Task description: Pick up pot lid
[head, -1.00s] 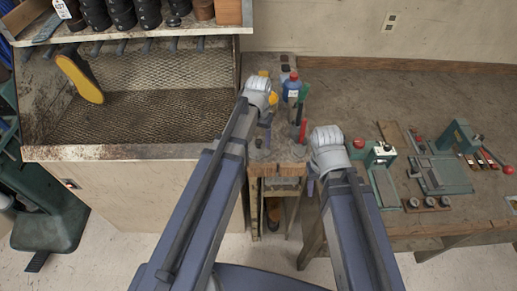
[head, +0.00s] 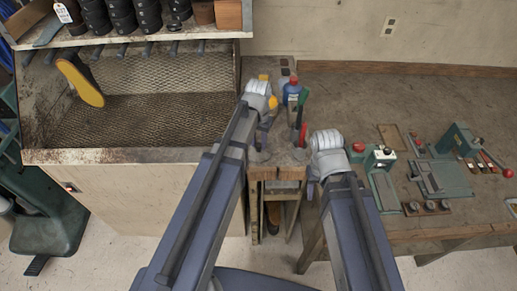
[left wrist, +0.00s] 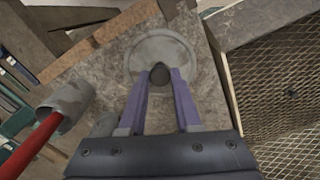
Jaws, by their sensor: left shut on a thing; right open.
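The pot lid (left wrist: 141,50) is a round grey disc with a dark knob (left wrist: 160,73), in the upper middle of the left wrist view. My left gripper (left wrist: 160,82) is shut on the knob, one purple finger on each side. I cannot tell whether the lid touches the worn surface below it. In the head view my left gripper (head: 264,138) is low over the small wooden bench, and the lid is mostly hidden by my arm. My right gripper (head: 311,188) is open, at the bench's right front side, apart from the lid.
A blue bottle (head: 292,86) and a red handle (head: 303,132) stand close right of my left gripper. A mesh-floored bin (head: 150,115) is at left. A workbench (head: 340,95) with green tools is at right; its back area is clear.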

